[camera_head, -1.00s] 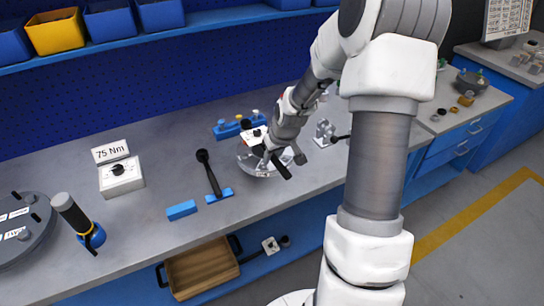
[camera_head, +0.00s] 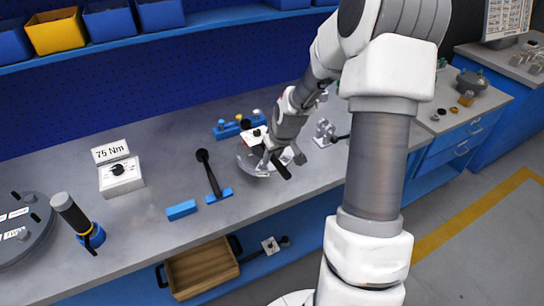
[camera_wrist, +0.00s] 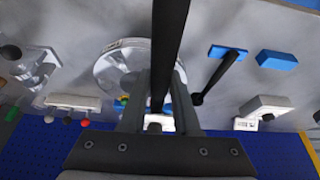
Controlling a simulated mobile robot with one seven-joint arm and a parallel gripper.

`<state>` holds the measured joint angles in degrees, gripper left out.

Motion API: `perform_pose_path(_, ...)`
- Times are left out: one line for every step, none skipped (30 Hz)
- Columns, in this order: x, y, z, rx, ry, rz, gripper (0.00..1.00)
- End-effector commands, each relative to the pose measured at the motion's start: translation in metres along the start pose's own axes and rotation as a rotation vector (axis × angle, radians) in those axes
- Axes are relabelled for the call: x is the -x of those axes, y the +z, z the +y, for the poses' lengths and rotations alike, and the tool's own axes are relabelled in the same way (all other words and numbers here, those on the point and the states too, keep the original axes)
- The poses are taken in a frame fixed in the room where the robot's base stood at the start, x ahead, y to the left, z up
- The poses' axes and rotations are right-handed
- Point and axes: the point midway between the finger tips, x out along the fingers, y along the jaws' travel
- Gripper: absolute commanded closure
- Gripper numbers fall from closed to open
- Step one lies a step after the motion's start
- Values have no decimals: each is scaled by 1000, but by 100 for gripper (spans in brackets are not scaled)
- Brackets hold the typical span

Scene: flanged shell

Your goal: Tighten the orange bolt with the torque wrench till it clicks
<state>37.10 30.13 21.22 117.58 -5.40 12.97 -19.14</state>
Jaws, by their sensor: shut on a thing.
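My gripper (camera_head: 272,157) is shut on a black bar, seemingly the torque wrench handle (camera_head: 282,171), above the pale round flanged shell (camera_head: 246,162). In the wrist view the bar (camera_wrist: 169,45) runs from the top edge down between my two fingers (camera_wrist: 160,105). The shell (camera_wrist: 112,66) lies behind the bar and fingers, a little to the left. I cannot make out the orange bolt or the wrench's head; my gripper and the bar cover part of the shell. A small green and yellow spot (camera_wrist: 122,100) shows by the left finger.
A black-handled tool (camera_head: 209,171) rests on a blue holder, beside a blue block (camera_head: 181,210). A white box (camera_head: 121,175) carries a "75 Nm" sign (camera_head: 110,151). A metal fixture (camera_head: 325,131) stands right of the shell.

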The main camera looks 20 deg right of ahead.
Motion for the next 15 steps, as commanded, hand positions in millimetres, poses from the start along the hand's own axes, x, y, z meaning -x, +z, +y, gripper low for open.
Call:
perform_pose_path(-1,-1,0,1,2,4,100)
perform_pose_path(-1,-1,0,1,2,4,100)
perform_pose_path(-2,-1,0,1,2,4,100)
perform_pose_path(-3,0,0,1,2,4,100)
perform_pose_path(-4,0,0,1,2,4,100)
perform_pose_path(-4,0,0,1,2,4,100)
perform_pose_path(-5,1,0,1,2,4,100)
perform_pose_path(-6,1,0,1,2,4,100)
perform_pose_path(-7,1,0,1,2,4,100)
perform_pose_path(-7,2,0,1,2,4,100)
perform_pose_path(-8,2,0,1,2,4,100)
perform_pose_path(-9,2,0,1,2,4,100)
perform_pose_path(-9,2,0,1,2,4,100)
perform_pose_path(-10,3,0,1,2,4,100)
perform_pose_path(-11,3,0,0,2,4,100)
